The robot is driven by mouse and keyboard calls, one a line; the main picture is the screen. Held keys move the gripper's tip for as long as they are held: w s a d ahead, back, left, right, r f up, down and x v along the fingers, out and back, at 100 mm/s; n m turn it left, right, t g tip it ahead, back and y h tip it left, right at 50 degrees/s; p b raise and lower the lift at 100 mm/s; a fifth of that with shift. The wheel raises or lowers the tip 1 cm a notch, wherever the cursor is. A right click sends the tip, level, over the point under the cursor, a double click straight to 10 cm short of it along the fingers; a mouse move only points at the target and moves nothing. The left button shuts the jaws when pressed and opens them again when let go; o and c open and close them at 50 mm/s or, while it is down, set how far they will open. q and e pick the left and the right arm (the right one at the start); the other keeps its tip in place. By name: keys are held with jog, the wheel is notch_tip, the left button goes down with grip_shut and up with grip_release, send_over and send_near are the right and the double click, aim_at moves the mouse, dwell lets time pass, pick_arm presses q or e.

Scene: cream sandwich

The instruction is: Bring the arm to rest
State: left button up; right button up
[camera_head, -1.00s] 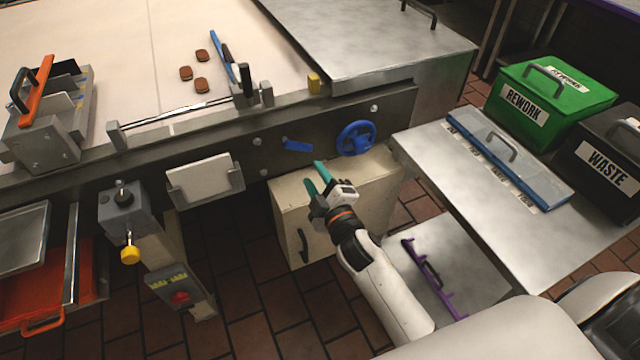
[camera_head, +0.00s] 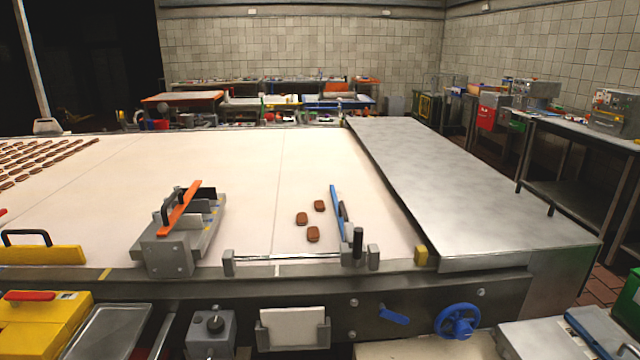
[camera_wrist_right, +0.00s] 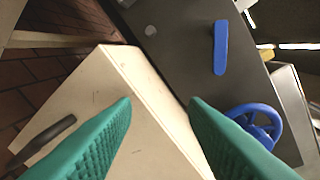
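My right gripper (camera_wrist_right: 160,112) shows in the right wrist view as two green ribbed fingers spread apart, with nothing between them. It faces a cream cabinet (camera_wrist_right: 150,132) and the dark machine side with a blue lever (camera_wrist_right: 220,47) and a blue handwheel (camera_wrist_right: 258,122). Whether a fingertip touches the cabinet cannot be told. The head view shows neither arm; my left gripper is out of view.
The conveyor belt (camera_head: 130,200) bears several brown biscuits (camera_head: 313,234) and a blue bar (camera_head: 337,211). A steel table (camera_head: 460,200) stands right of it. The lever (camera_head: 393,315) and handwheel (camera_head: 457,321) sit on the front panel. A yellow box (camera_head: 45,325) is at lower left.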

jog(key=s+f+m+g+p, duration=0.1)
jog(key=s+f+m+g, duration=0.15)
jog(key=s+f, duration=0.5)
jog(key=s+d+f+m+g, duration=0.1)
jog(key=s+f+g, duration=0.25)
jog(key=f, duration=0.75)
jog(key=s+f+m+g+p, duration=0.1)
jog(key=s+f+g, duration=0.1)
jog(key=s+f, duration=0.55)
jog(key=s+d+f+m+g, duration=0.1)
jog(key=s+f, duration=0.3)
jog(key=s, duration=0.4)
jog(key=s+d+f+m+g, duration=0.1)
jog(key=s+f+m+g, duration=0.1)
jog(key=s, duration=0.6)
jog(key=s+d+f+m+g+p, duration=0.1)
jog(key=s+f+g, duration=0.2)
jog(key=s+f, duration=0.3)
jog(key=shift+s+d+f+g+h, duration=0.3)
jog(key=shift+s+g, duration=0.1)
jog(key=shift+s, duration=0.8)
